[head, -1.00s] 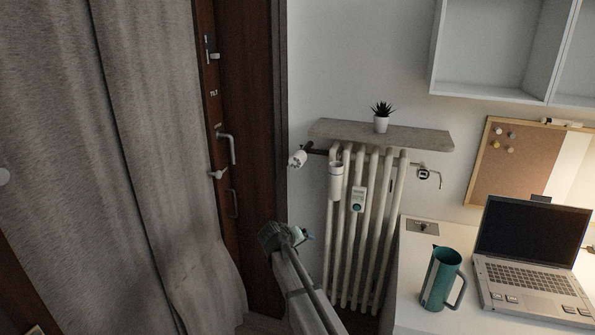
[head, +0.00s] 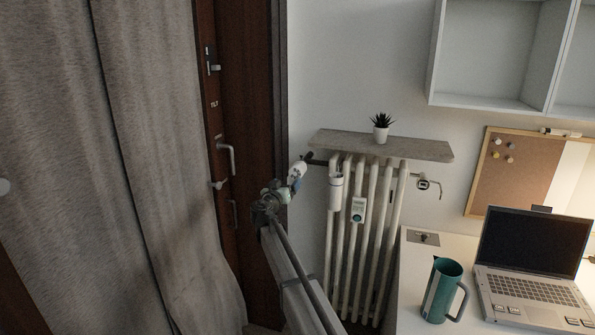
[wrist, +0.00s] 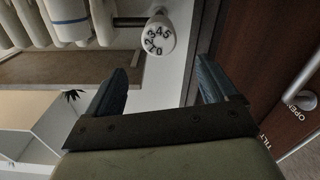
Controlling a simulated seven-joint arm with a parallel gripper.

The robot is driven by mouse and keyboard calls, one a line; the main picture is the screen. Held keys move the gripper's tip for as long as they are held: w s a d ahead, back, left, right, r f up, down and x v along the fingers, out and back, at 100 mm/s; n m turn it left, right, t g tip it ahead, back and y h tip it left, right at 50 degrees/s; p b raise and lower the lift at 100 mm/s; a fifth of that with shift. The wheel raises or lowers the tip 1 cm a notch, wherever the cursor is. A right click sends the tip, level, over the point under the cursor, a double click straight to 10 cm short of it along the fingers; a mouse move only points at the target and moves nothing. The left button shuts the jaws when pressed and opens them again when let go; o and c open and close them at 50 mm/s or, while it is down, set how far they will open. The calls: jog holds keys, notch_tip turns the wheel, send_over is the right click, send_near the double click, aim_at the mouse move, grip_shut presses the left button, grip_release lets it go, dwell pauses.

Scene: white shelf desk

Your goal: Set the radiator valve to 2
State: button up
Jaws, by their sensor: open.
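The white radiator valve knob (wrist: 159,36) shows in the wrist view with its numbers facing the camera, on a dark pipe at the radiator's upper left. In the head view the valve (head: 299,169) is partly hidden by my gripper (head: 283,188). In the wrist view my gripper (wrist: 165,82) is open and empty, its two blue fingers apart. The knob appears beyond the fingertips, roughly between them, with no contact visible. I cannot tell which number the valve is set to. The radiator (head: 370,240) stands against the wall below a shelf.
A grey shelf (head: 420,148) with a potted plant (head: 381,126) sits over the radiator. A door with handles (head: 228,158) and a curtain (head: 120,150) are left of the valve. The desk (head: 410,290) at right holds a teal jug (head: 441,290) and a laptop (head: 530,260).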

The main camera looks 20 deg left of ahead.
aim_at(297, 169)
jog(key=w, duration=1.3)
jog(key=shift+w, duration=0.4)
jog(key=shift+c, duration=0.5)
jog(key=c, duration=0.9)
jog(key=shift+o, duration=0.2)
